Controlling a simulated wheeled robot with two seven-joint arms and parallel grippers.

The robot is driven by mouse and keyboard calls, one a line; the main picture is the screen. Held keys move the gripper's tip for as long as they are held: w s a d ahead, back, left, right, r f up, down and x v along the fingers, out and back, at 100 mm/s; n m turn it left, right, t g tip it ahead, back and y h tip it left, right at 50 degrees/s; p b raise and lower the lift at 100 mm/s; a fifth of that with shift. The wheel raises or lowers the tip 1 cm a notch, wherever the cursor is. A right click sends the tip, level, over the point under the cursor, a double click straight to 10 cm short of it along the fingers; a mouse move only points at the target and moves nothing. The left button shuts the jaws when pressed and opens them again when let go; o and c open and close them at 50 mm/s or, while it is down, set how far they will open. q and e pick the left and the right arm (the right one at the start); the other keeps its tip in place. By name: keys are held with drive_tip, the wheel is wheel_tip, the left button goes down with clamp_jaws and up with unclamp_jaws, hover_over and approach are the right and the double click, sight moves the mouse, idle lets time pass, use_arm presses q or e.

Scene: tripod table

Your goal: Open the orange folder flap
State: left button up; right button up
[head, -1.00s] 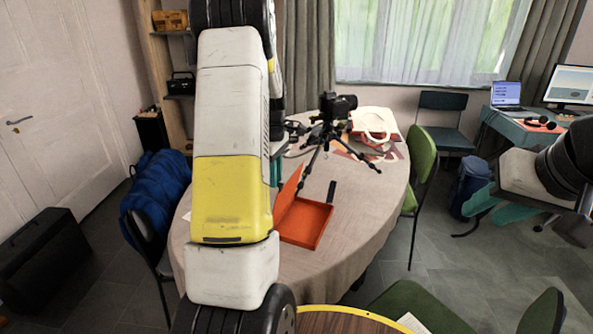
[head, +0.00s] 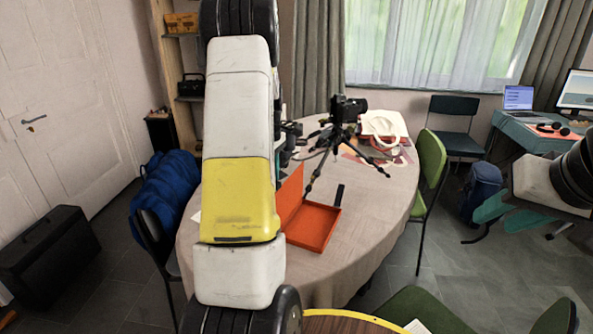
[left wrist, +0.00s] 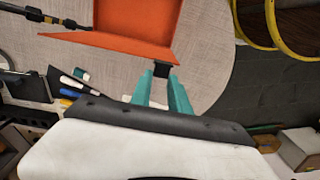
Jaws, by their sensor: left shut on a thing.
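The orange folder (head: 313,226) lies on the round table (head: 350,240), with its flap (head: 290,194) standing up at its left side. In the left wrist view, the orange folder (left wrist: 135,18) shows at the top, and a bent-out orange panel (left wrist: 120,45) runs below it. My left gripper (left wrist: 162,82) is shut on a small black tab (left wrist: 162,70) at that panel's edge. In the head view my own left arm hides this gripper and part of the flap. My right gripper (head: 507,208) is at the right, away from the table, its teal fingers apart and empty.
A black camera on a tripod (head: 345,112) stands just behind the folder. A small black piece (head: 340,194) is by the folder's far right corner. A white and red item (head: 383,124) lies farther back. A green chair (head: 431,160) stands at the table's right.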

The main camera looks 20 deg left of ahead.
use_arm(q)
drive_tip(key=shift+a, duration=0.6)
drive_tip(key=shift+a+f, duration=0.2)
drive_tip(key=shift+a, duration=0.5)
drive_tip(key=shift+a+f, duration=0.15)
drive_tip(key=shift+a, duration=0.6)
drive_tip(key=shift+w+a+f, duration=0.1)
drive_tip(key=shift+a+f, duration=0.15)
drive_tip(key=shift+a, duration=0.35)
drive_tip(key=shift+a+f, duration=0.25)
drive_tip(key=shift+a, duration=0.35)
drive_tip(key=o, duration=0.7)
drive_tip(key=shift+c, duration=0.2)
drive_tip(key=shift+r, duration=0.1)
